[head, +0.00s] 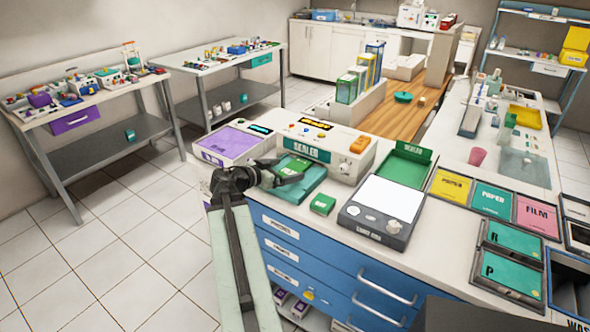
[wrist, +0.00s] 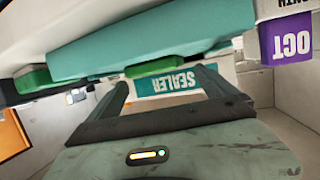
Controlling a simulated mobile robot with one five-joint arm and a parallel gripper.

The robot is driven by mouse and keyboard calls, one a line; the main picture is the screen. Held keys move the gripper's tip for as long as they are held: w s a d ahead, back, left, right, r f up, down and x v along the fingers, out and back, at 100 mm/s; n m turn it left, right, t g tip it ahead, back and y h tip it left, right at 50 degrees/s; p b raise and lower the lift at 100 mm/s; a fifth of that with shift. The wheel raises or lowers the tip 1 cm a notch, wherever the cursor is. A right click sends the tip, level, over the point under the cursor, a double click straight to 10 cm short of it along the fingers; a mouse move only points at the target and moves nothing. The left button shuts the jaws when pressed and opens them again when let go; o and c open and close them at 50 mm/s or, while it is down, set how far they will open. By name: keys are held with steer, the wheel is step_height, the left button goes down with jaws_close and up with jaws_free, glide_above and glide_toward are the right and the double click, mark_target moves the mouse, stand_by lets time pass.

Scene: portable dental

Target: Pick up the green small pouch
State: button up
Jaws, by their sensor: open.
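A small flat green pouch (head: 297,165) lies on the teal tray (head: 310,185) in front of the sealer (head: 322,146). Another small green packet (head: 323,204) lies on the counter just right of the tray. I cannot tell for sure which is the small pouch. My gripper (head: 284,173) is open and empty over the tray. In the wrist view, which is upside down, a green piece (wrist: 155,67) shows ahead between the open fingers (wrist: 163,80), with the teal tray (wrist: 150,45) beside it. A second green piece (wrist: 35,78) is at the left. No contact is visible.
The sealer and a purple-topped box (head: 228,142) stand behind the tray. A light box (head: 384,208) and a green bin (head: 405,163) are to the right, then labelled trays (head: 492,197). Blue drawers (head: 330,268) front the counter. The tiled floor at left is clear.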

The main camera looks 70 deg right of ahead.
mark_target(299, 165)
steer(key=x, duration=0.2)
steer(key=b+x, duration=0.1)
steer(key=x, duration=0.2)
steer(key=shift+w+d, duration=0.1)
steer(key=shift+w, duration=0.15)
steer(key=shift+r, duration=0.1)
steer(key=c, duration=1.7)
steer(key=shift+o, duration=0.2)
steer(key=shift+r, duration=0.1)
steer(key=shift+w+r, duration=0.1)
steer(key=shift+r, duration=0.2)
steer(key=shift+a, duration=0.35)
steer(key=shift+w+a+f, duration=0.1)
steer(key=shift+w+a, duration=0.3)
steer(key=shift+a, duration=0.35)
steer(key=shift+w+a, duration=0.35)
steer(key=shift+a, duration=0.4)
steer(key=shift+w+a, duration=0.4)
steer(key=shift+a, duration=0.4)
steer(key=shift+s, duration=0.15)
steer(key=shift+a, duration=0.15)
